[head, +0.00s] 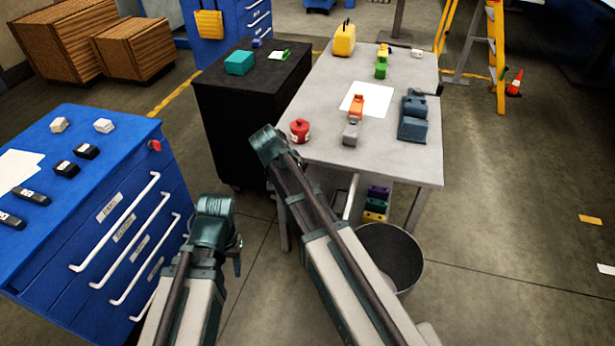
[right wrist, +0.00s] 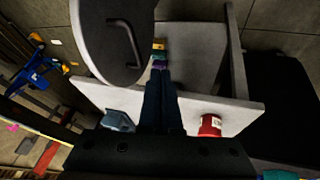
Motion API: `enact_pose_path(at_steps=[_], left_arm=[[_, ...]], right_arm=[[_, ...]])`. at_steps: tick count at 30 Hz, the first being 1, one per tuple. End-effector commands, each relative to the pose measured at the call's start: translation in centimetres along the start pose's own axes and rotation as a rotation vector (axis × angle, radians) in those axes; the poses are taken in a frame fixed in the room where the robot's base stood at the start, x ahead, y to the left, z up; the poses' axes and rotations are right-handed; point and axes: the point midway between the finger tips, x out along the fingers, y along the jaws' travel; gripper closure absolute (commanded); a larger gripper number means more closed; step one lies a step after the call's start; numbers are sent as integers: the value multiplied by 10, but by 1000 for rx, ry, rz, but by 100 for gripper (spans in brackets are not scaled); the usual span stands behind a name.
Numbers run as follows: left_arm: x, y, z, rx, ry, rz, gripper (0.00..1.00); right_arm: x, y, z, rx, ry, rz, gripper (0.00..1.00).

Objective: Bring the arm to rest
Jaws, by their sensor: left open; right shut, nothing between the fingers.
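My left gripper (head: 238,258) hangs below the wrist of my left arm, beside the blue drawer cabinet. It is small and mostly hidden by the wrist; it is open, and I see nothing held in it. My right arm reaches from the lower right towards the front left corner of the grey table (head: 320,145), and its wrist hides its gripper in the head view. In the right wrist view my right gripper (right wrist: 160,82) is shut and empty, its dark fingers together in front of the table's edge.
The blue cabinet (head: 130,235) stands at left, a black cabinet (head: 232,108) behind. The table bears a red can (head: 299,130), an orange-and-grey tool (head: 354,118) and a blue-grey vise-like block (head: 413,118). A grey bin (head: 408,245) stands under my right arm. Floor at right is mostly open.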

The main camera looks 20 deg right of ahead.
Motion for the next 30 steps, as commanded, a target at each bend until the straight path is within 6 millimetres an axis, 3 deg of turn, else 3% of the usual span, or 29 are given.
enact_pose_path(at_steps=[3, 14, 17, 24, 27, 30], left_arm=[[-10, -1, 1, 0, 0, 0, 50], [-9, -1, 0, 0, 0, 0, 50], [-9, -1, 0, 0, 0, 0, 50], [-9, -1, 0, 0, 0, 0, 50], [-9, -1, 0, 0, 0, 0, 50], [-9, -1, 0, 0, 0, 0, 50]], right_arm=[[-11, 0, 0, 0, 0, 0, 100], [-13, 1, 8, -25, -7, -5, 100], [-21, 7, 41, -153, -47, -33, 100], [-56, 34, 165, -707, -189, -186, 100], [-67, 45, 202, -893, -225, -251, 100], [-74, 52, 224, -1018, -245, -296, 100]])
